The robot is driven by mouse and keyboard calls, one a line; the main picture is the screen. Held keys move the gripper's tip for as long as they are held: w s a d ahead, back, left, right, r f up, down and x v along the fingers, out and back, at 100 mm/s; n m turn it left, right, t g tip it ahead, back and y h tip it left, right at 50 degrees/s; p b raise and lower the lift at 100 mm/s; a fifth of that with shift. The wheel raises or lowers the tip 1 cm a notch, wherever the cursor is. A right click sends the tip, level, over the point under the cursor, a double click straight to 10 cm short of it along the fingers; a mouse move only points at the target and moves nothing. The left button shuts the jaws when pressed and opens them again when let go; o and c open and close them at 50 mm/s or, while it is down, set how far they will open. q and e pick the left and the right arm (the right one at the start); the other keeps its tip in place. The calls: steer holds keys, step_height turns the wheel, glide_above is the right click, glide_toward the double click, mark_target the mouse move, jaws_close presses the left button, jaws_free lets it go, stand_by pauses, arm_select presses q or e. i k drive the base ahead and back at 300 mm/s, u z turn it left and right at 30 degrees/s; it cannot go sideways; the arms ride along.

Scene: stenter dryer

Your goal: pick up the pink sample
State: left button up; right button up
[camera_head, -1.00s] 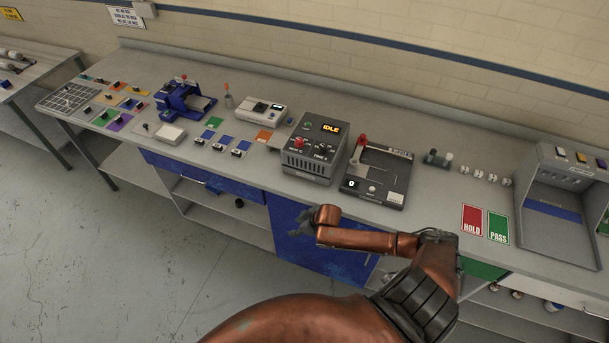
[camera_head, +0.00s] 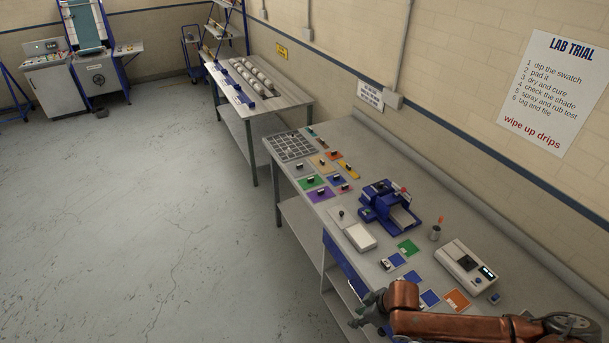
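Several small coloured samples with dark clips lie in a cluster at the far end of the long grey bench (camera_head: 352,135). A small pinkish-red one (camera_head: 344,188), the closest to pink, lies at the cluster's near right, beside the blue sample (camera_head: 337,180) and the purple sample (camera_head: 320,194). My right gripper (camera_head: 366,312) is at the bottom of the view, by the bench's front edge, well short of the samples. Its fingers are small and dark, and I cannot tell whether they are apart. My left gripper is out of view.
A grey grid rack (camera_head: 292,147) lies behind the samples. Open floor (camera_head: 150,220) lies left.

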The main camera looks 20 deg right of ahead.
mark_target(346, 188)
steer(key=u, duration=0.05)
steer(key=i, duration=2)
steer(key=z, duration=0.7)
steer(key=i, duration=0.9)
steer(key=z, duration=0.3)
